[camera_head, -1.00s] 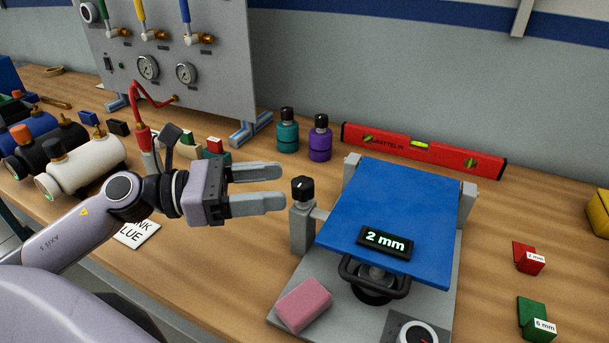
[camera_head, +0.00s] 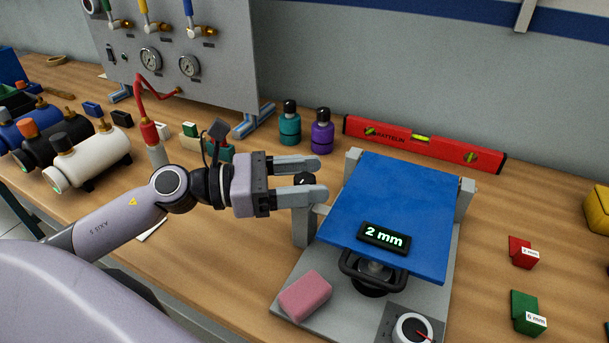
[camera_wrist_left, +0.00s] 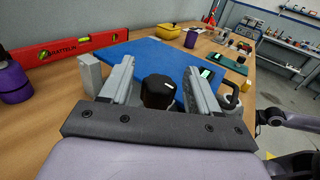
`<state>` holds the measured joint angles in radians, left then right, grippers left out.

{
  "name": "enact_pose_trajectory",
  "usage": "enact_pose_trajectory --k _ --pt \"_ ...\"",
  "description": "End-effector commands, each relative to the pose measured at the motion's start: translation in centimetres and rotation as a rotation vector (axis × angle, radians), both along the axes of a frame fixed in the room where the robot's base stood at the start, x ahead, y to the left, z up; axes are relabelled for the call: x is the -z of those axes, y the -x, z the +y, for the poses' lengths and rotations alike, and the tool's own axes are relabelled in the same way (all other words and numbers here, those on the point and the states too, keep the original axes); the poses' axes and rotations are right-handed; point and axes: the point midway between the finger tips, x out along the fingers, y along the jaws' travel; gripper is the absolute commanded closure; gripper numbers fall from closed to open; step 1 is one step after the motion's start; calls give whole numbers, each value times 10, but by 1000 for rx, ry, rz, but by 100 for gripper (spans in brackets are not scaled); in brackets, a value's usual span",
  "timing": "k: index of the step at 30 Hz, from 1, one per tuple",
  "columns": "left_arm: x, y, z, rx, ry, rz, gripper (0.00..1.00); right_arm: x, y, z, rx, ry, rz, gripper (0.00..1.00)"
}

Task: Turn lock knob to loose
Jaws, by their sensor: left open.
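The black lock knob (camera_head: 304,179) sits on top of a grey post at the left side of the blue plate (camera_head: 390,215). My left gripper (camera_head: 308,179) is open, with its fingers on either side of the knob. In the left wrist view the knob (camera_wrist_left: 158,92) stands between the two grey fingers (camera_wrist_left: 155,85), and a gap shows on at least its left side. Contact on the right side is hard to judge. A display (camera_head: 383,238) on the front of the blue plate reads 2 mm. My right gripper is not in view.
A pink block (camera_head: 305,296) lies on the grey base, near a white dial (camera_head: 412,329). Teal (camera_head: 289,126) and purple (camera_head: 321,133) bottles and a red level (camera_head: 424,144) stand behind. Red (camera_head: 522,252) and green (camera_head: 527,313) blocks lie at the right. White, black and blue cylinders fill the left.

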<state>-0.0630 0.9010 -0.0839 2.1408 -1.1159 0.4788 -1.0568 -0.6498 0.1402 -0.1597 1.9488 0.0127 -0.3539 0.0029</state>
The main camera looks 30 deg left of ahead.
Motion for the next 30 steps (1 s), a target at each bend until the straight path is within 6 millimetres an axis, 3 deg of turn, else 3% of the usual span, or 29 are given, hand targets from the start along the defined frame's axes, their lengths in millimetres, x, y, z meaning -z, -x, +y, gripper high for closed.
enact_pose_trajectory --k 1,5,6,17,30 --pt "0 0 0 0 0 0 42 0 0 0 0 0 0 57" --pt "0 0 0 0 0 0 84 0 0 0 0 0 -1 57" --pt "0 0 0 0 0 0 88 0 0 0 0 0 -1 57" --pt "-1 1 0 -25 -2 0 88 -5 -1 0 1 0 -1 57" --pt "-2 1 0 -191 -7 -1 88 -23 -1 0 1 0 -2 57"
